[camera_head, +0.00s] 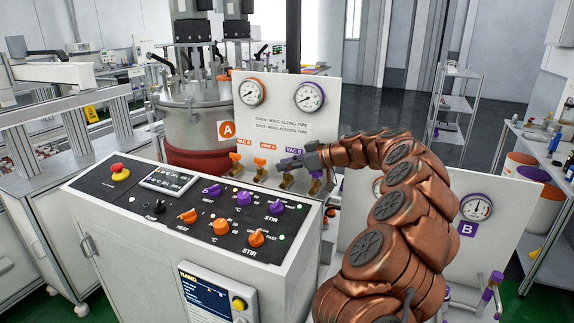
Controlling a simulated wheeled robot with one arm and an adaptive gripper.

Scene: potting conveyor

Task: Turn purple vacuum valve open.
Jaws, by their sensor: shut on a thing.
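The purple vacuum valve sits on the white gauge panel (350,112), below the purple VAC B label (294,150). My gripper (288,163) reaches in from the right, just below that label, and is shut on the purple valve. The gripper covers most of the valve's wing, so I cannot tell if the wing lies along or across its pipe. Brass valve fittings (286,182) show under the gripper. Printed text on the panel says open is wing along pipe and shut is wing across pipe.
Two orange valves (260,161) stand close to the left of my gripper. A control console (225,185) with purple and orange knobs fills the near left. A steel vessel (190,110) marked A stands behind it. Two gauges (311,96) sit above the valves.

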